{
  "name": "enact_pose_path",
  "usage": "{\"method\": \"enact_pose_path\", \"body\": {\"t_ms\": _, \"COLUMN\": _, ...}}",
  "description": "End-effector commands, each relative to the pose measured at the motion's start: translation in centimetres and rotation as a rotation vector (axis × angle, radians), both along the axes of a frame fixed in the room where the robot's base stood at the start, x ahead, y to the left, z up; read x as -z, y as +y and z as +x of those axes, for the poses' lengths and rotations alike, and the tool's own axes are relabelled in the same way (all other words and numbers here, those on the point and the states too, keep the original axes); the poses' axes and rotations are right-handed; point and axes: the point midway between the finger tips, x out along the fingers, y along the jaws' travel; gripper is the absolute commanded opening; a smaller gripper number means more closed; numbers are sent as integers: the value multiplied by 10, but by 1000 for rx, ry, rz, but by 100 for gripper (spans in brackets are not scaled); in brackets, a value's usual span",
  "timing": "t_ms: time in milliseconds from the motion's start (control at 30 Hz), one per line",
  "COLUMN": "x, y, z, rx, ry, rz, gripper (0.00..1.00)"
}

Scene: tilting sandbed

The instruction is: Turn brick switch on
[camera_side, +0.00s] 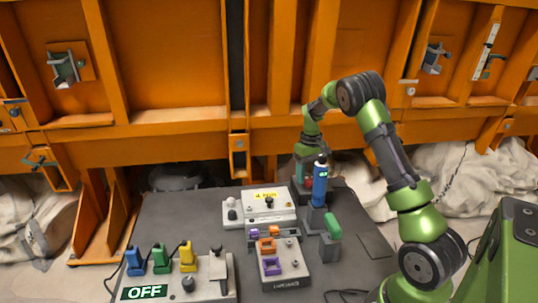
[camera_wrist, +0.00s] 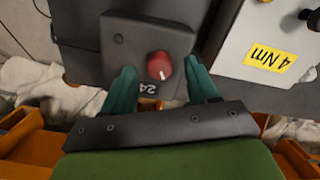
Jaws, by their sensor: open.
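No part is labelled as the brick switch, so I cannot tell for certain which one it is. A front-left panel (camera_side: 200,290) carries blue (camera_side: 135,262), green (camera_side: 161,259) and yellow (camera_side: 187,257) blocks, a dark knob (camera_side: 188,284) and a display (camera_side: 144,292) reading OFF. My gripper (camera_wrist: 161,72) is open, pointing at a dark grey box (camera_wrist: 128,42) with a red round knob (camera_wrist: 159,65) and a label starting "24". The knob appears between the teal fingertips; contact cannot be told. In the side view, my gripper (camera_side: 303,180) is at the table's back, partly hidden behind a blue cylinder.
The blue cylinder (camera_side: 320,186) stands upright close in front of my gripper. A white box with a yellow label (camera_side: 266,195) is beside it. A grey board (camera_side: 284,272) holds purple and orange bricks. A green handle (camera_side: 333,226) stands right. Table space (camera_side: 185,215) at back left is clear.

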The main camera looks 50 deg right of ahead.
Motion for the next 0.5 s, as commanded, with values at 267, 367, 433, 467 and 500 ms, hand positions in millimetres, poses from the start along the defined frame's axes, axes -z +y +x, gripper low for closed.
{"method": "enact_pose_path", "body": {"t_ms": 267, "x": 13, "y": 0, "z": 0, "rx": 0, "ry": -1, "rz": 0, "gripper": 59}}
{"method": "enact_pose_path", "body": {"t_ms": 367, "x": 13, "y": 0, "z": 0, "rx": 0, "ry": -1, "rz": 0, "gripper": 59}}
{"method": "enact_pose_path", "body": {"t_ms": 433, "x": 12, "y": 0, "z": 0, "rx": 0, "ry": -1, "rz": 0, "gripper": 59}}
{"method": "enact_pose_path", "body": {"t_ms": 467, "x": 12, "y": 0, "z": 0, "rx": 0, "ry": -1, "rz": 0, "gripper": 56}}
{"method": "enact_pose_path", "body": {"t_ms": 500, "x": 12, "y": 0, "z": 0, "rx": 0, "ry": -1, "rz": 0, "gripper": 50}}
